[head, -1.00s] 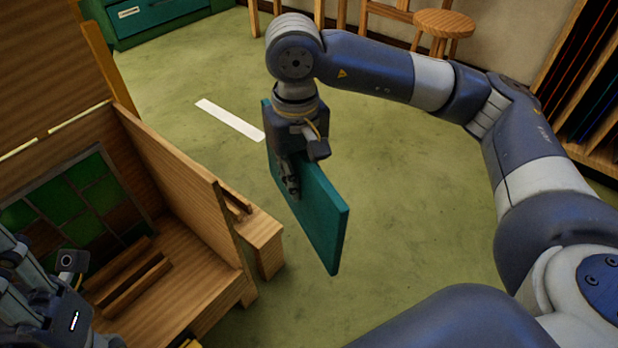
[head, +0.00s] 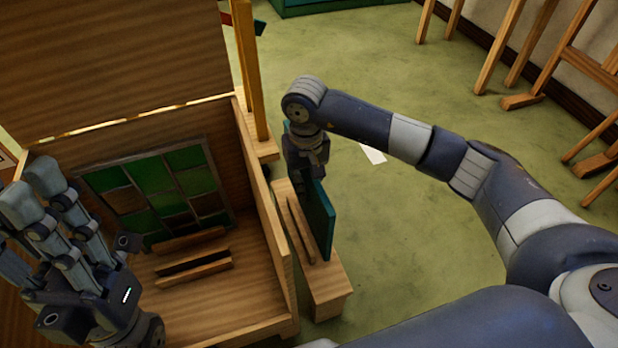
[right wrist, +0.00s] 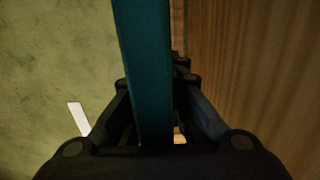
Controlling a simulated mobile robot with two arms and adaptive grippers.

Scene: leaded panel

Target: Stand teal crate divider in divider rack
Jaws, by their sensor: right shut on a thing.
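The teal crate divider (head: 320,218) is upright, held along its upper part by my right gripper (head: 308,182). In the right wrist view the teal divider (right wrist: 144,65) runs between the two fingers of the shut right gripper (right wrist: 155,115).
The big wooden box (head: 225,310) with a raised lid (head: 110,60) stands left of the rack, its side wall close to my right gripper. A green leaded panel (head: 160,190) leans inside.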

